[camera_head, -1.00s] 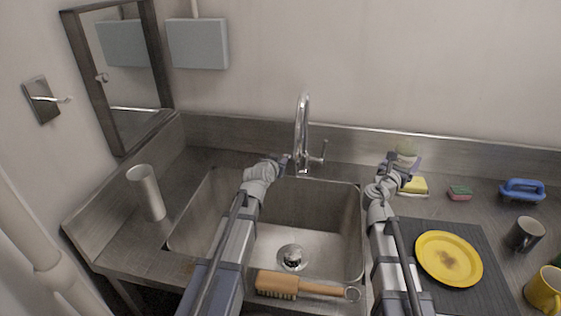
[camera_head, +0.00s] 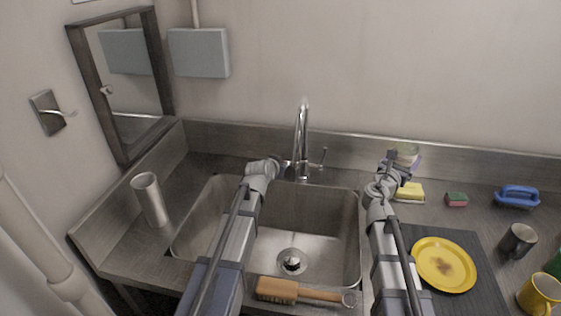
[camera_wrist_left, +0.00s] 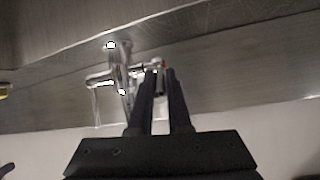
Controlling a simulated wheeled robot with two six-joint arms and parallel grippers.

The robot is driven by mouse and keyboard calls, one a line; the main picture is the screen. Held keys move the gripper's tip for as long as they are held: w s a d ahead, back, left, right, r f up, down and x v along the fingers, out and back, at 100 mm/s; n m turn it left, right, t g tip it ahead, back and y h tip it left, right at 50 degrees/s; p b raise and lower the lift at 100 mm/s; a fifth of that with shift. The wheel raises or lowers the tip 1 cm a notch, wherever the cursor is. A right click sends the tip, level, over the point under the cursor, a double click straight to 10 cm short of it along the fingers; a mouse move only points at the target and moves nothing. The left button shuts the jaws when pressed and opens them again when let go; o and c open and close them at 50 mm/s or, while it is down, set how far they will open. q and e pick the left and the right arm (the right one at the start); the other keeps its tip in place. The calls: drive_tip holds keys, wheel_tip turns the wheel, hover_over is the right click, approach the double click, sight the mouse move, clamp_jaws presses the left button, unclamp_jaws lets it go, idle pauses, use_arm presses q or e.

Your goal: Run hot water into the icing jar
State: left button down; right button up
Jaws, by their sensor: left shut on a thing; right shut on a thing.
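The chrome tap (camera_head: 302,130) stands behind the sink (camera_head: 310,208), with a side lever (camera_head: 323,157) on its right. My left gripper (camera_head: 287,169) is at the left side of the tap base. In the left wrist view its two dark fingers (camera_wrist_left: 160,72) are close together on the tap's red-marked handle, which they mostly hide. The tap body (camera_wrist_left: 116,55) shows beside them. My right gripper (camera_head: 391,160) is shut on the icing jar (camera_head: 405,151), a pale greenish jar held right of the tap, above the counter.
A wooden brush (camera_head: 280,290) lies at the sink's front edge. A metal cup (camera_head: 149,199) stands left of the sink. A yellow sponge (camera_head: 411,191), a small red-green sponge (camera_head: 457,199), a blue-handled brush (camera_head: 517,196), a yellow plate (camera_head: 444,240) and mugs (camera_head: 518,240) occupy the right.

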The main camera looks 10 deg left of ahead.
use_arm(q)
drive_tip(key=w+r+g+p, duration=0.1)
drive_tip(key=g+p, duration=0.1)
drive_tip(key=p, duration=0.1)
drive_tip(key=w+r+g+p, duration=0.1)
drive_tip(key=g+p, duration=0.1)
drive_tip(key=p, duration=0.1)
drive_tip(key=w+r+g+p, duration=0.1)
drive_tip(key=g+p, duration=0.1)
drive_tip(key=p, duration=0.2)
drive_tip(key=shift+w+r, duration=0.1)
drive_tip(key=shift+w+g+p, duration=0.2)
drive_tip(key=shift+g+p, duration=0.2)
drive_tip(key=shift+g, duration=0.2)
drive_tip(key=w+g+p, duration=0.1)
drive_tip(key=g, duration=0.1)
drive_tip(key=shift+w+n+g, duration=0.15)
drive_tip(key=shift+n+g, duration=0.15)
drive_tip(key=shift+g, duration=0.1)
drive_tip(key=shift+w+g+p, duration=0.1)
drive_tip(key=shift+g+p, duration=0.25)
drive_tip(key=shift+g, duration=0.15)
drive_tip(key=shift+w+g, duration=0.15)
drive_tip(key=shift+g, duration=0.35)
drive_tip(key=c, duration=0.9)
unclamp_jaws()
drive_tip(key=shift+o, duration=0.2)
drive_tip(key=shift+r, duration=0.1)
